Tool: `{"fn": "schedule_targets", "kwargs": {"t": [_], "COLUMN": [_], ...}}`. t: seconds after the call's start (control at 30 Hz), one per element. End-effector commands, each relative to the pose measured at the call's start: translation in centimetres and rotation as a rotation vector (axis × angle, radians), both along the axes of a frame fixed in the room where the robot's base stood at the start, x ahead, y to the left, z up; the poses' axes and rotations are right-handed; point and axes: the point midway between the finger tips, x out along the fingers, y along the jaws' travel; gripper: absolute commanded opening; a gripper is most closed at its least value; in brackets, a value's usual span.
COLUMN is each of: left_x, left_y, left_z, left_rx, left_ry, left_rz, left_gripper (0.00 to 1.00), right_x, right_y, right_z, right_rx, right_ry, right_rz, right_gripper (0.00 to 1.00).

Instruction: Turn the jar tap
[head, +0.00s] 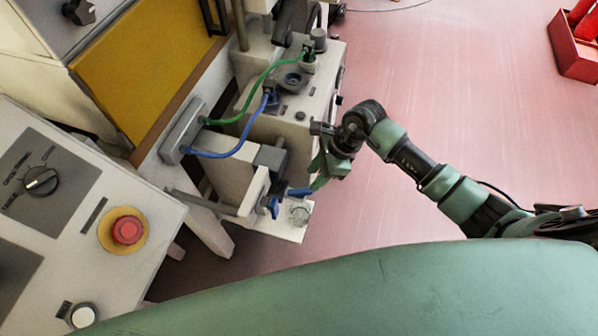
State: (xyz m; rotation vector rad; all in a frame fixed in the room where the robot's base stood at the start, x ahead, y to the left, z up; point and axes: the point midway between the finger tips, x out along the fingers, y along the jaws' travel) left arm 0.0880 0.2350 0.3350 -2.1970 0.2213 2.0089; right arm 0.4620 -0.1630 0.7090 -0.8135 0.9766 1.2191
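A small clear jar (299,214) stands on a pale ledge at the front of the machine. A blue lever (299,191), which looks like the jar's tap, lies just behind it. Another blue part (274,207) sits just left of the jar. My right gripper (316,180) reaches in from the right, with its green fingertips close to the right end of the blue lever. I cannot tell whether they touch it, or how far apart the fingers are. My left gripper is out of view.
The machine (318,95) behind carries a green hose (243,118) and a blue hose (228,155). A control panel (75,190) with a red emergency button (127,230) stands at left. Open pink floor (450,90) lies right, with a red crate (570,57) far off.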

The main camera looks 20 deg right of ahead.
Motion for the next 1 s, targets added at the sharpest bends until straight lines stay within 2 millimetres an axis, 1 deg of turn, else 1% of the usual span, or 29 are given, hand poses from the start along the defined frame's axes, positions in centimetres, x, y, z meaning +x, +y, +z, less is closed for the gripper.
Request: {"fn": "schedule_targets", "kwargs": {"t": [0.17,0.27,0.5,0.6,0.73,1.0], "left_x": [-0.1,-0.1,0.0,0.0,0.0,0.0], "left_y": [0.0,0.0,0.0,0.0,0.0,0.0], "left_z": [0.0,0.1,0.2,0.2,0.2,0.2], "left_rx": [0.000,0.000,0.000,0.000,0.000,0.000], "left_ry": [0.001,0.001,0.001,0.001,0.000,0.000], "left_rz": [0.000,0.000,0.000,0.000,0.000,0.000], "left_gripper": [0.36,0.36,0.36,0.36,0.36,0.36], "right_x": [0.0,0.0,0.3,0.4,0.5,0.5], "right_y": [0.3,0.8,2.3,2.7,2.9,3.0], "right_z": [-0.6,-1.7,-5.3,-6.3,-7.1,-7.2], "right_rx": [0.001,0.005,0.004,0.004,0.002,0.002], "right_ry": [0.002,0.004,0.003,0.001,0.000,-0.001], "right_rz": [0.000,-0.001,-0.002,-0.002,-0.002,0.000], "right_gripper": [0.36,0.36,0.36,0.36,0.36,0.36]}}
